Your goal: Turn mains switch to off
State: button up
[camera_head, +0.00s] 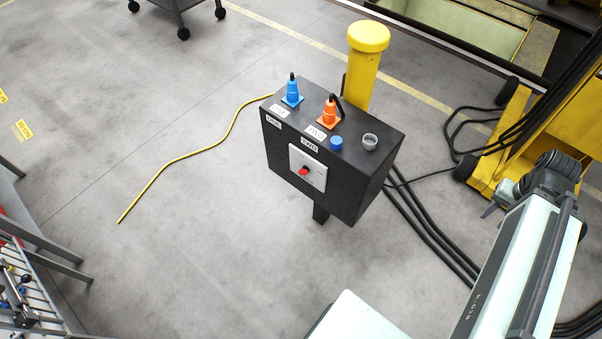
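A black control box (285,150) stands on a short post in the middle of the view. On its front face is a white plate (316,170) with a red rotary knob (303,171), which looks like the mains switch. Its marks are too small to read, so its setting is unclear. My arm comes in from the lower right. A small grey part at its far end, seemingly my gripper (491,207), is to the right of the box, well apart from the switch. Its fingers are too small and partly hidden to tell if they are open.
On the box top are a blue plug (291,92), an orange plug (329,112), a blue cap (336,143) and a grey socket (370,141). A yellow post (363,70) stands behind. Black cables (425,225) run right. A metal rack (30,285) is lower left. Floor left of the box is mostly clear.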

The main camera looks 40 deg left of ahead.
aim_at(305, 171)
jog(key=k, duration=0.35)
jog(key=u, duration=2.5)
jog(key=i, duration=1.05)
jog(key=z, duration=1.5)
